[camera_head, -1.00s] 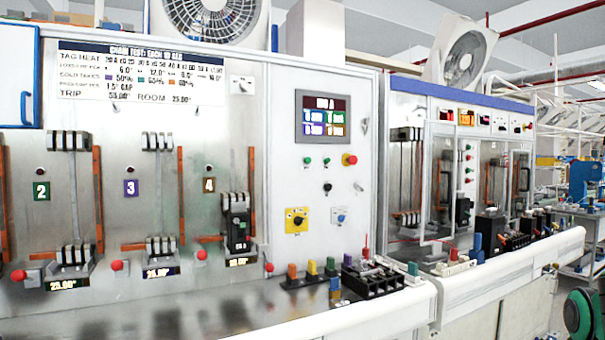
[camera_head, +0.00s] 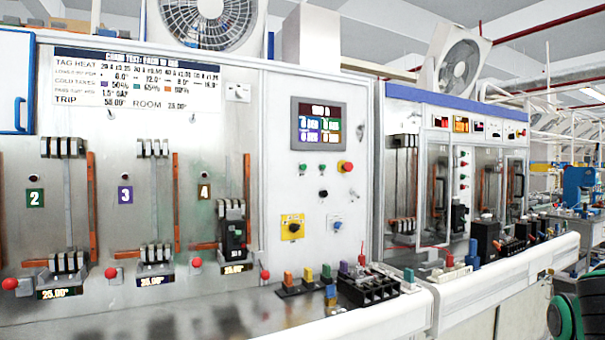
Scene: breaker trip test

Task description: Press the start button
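The control panel has a small screen (camera_head: 318,123) with coloured tiles. Lower are a yellow plate with a black rotary switch (camera_head: 292,227) and a blue switch (camera_head: 337,225). The button labels are too small to read, so I cannot tell which one is start. My gripper is not in view, and nothing covers these buttons.
At left are numbered test bays; a black breaker (camera_head: 233,237) stands in bay 4. Coloured blocks and a black terminal block (camera_head: 370,289) stand on the bench below the panel. A second cabinet (camera_head: 455,95) is at right.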

